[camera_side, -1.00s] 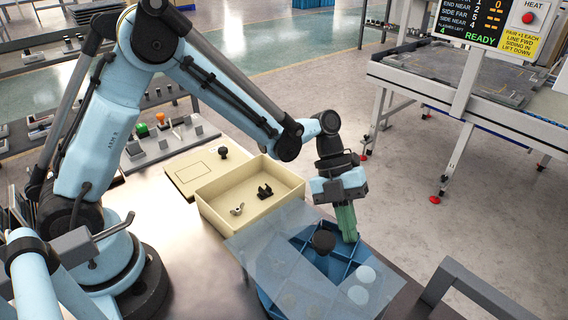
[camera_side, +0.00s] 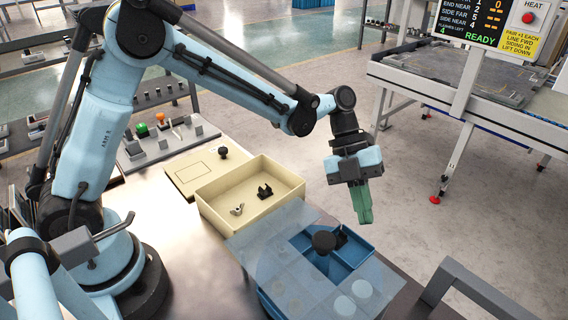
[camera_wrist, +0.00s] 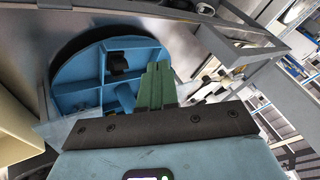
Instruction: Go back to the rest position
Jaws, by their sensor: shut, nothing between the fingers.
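My gripper (camera_side: 363,221) is raised above the right side of the blue divided tray (camera_side: 352,258), its green fingers pointing down. The fingers are together and empty; they also show in the wrist view (camera_wrist: 158,72). A clear cover (camera_side: 262,240) with a black knob (camera_side: 323,241) lies over part of the tray. A small black part (camera_side: 341,238) sits in an uncovered compartment at the back. The wrist view shows the tray's blue compartments (camera_wrist: 85,103) beyond the fingers, with a dark part (camera_wrist: 118,62) in one.
A cream box (camera_side: 213,208) holding a small metal part (camera_side: 237,209) and a black part (camera_side: 265,191) stands left of the tray. Behind it is a cream board (camera_side: 184,180) with a black knob (camera_side: 223,152). A grey frame (camera_side: 440,290) is at front right. A machine table (camera_side: 385,78) stands at back right.

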